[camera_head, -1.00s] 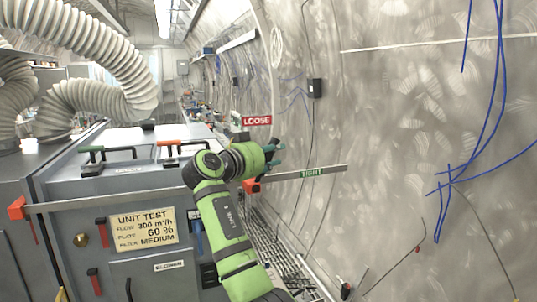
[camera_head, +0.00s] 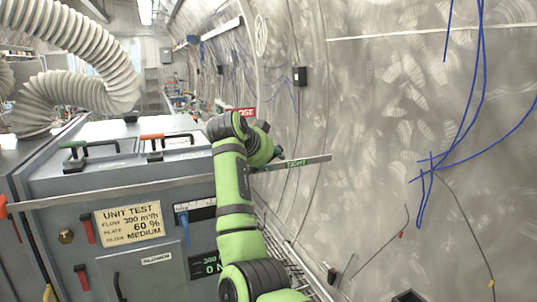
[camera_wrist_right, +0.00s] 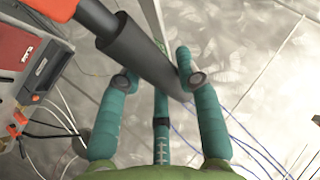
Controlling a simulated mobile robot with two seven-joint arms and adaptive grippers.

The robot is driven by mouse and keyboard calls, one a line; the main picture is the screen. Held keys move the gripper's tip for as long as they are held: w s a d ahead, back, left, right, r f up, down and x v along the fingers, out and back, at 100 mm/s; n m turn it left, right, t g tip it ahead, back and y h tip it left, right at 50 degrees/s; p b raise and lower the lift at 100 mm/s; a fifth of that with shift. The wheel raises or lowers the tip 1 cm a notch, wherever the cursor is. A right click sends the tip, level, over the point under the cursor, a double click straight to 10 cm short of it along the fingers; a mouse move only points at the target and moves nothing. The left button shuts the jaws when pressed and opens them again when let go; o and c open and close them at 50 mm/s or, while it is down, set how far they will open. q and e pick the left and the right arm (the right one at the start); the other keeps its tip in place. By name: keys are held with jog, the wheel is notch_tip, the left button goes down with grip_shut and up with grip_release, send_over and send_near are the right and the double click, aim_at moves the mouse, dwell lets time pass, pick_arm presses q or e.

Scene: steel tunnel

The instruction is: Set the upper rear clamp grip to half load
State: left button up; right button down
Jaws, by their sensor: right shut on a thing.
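The clamp grip (camera_wrist_right: 140,50) is a dark grey cylinder with an orange-red part at one end in the right wrist view. My right gripper (camera_wrist_right: 156,78) has a teal finger on each side of it and is shut on it. In the head view my right gripper (camera_head: 276,153) is at the cabinet's far right end, close to the green TIGHT label (camera_head: 297,164). The red LOOSE label (camera_head: 246,112) is above and partly hidden by my arm. The grip itself is hidden there. My left gripper is out of view.
The grey cabinet (camera_head: 120,180) carries a UNIT TEST plate (camera_head: 129,221) reading plate 60 %. A long metal bar (camera_head: 120,191) crosses its front. A curved tunnel wall (camera_head: 380,130) with blue cables stands on the right. Ribbed white hoses (camera_head: 90,50) arch at upper left.

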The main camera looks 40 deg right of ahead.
dwell(0.4)
jog(key=c, duration=0.8)
grip_release()
jog(key=shift+d+f, duration=0.1)
jog(key=v, duration=1.2)
